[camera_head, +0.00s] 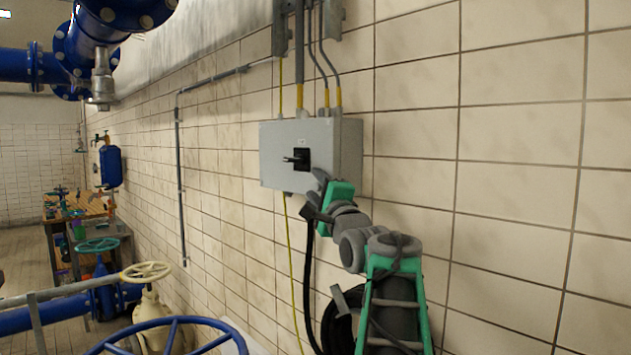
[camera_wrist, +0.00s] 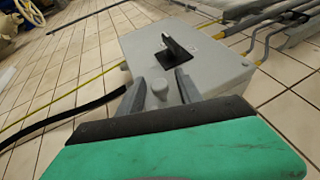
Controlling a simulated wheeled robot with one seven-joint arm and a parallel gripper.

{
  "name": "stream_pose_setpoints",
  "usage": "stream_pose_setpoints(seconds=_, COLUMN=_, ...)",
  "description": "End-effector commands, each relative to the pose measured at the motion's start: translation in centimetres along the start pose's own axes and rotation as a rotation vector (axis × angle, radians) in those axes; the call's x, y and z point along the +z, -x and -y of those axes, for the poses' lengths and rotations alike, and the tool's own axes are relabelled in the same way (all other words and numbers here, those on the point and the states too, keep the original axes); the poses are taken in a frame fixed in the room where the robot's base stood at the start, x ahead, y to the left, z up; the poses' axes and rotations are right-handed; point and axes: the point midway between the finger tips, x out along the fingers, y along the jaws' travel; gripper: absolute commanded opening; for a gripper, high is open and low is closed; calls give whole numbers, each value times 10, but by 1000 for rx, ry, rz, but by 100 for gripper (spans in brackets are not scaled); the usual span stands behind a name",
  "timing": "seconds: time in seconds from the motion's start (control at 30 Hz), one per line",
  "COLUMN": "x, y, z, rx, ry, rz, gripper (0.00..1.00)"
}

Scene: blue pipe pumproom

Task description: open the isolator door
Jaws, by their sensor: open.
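The grey isolator box (camera_head: 342,150) is fixed to the tiled wall. Its door (camera_head: 274,168) is the front face and looks shut. A black switch handle (camera_head: 297,158) sits on a black plate in the door and sticks out; it also shows in the wrist view (camera_wrist: 175,49). My gripper (camera_head: 316,188) is at the lower right part of the door. In the wrist view, my gripper (camera_wrist: 159,82) has its two fingers apart, with a round grey knob (camera_wrist: 158,88) between them. Whether the fingers touch the knob cannot be told.
Conduits (camera_head: 299,60) enter the box from above. A yellow-green cable (camera_head: 290,260) and a black hose (camera_head: 309,285) hang below it. A blue handwheel (camera_head: 175,322) and a cream valve wheel (camera_head: 146,271) stand at lower left. The wall right of the box is bare.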

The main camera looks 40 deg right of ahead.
Motion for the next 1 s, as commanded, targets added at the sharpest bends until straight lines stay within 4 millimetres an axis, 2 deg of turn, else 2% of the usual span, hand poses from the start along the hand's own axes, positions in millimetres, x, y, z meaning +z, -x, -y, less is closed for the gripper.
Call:
stream_pose_setpoints(seconds=0.2, x=0, y=0, z=-1, rx=0, ry=1, rz=0, gripper=42)
stream_pose_setpoints(seconds=0.7, x=0, y=0, z=-1, rx=0, ry=1, rz=0, gripper=1)
stream_pose_setpoints(seconds=1.0, x=0, y=0, z=-1, rx=0, ry=1, rz=0, gripper=0)
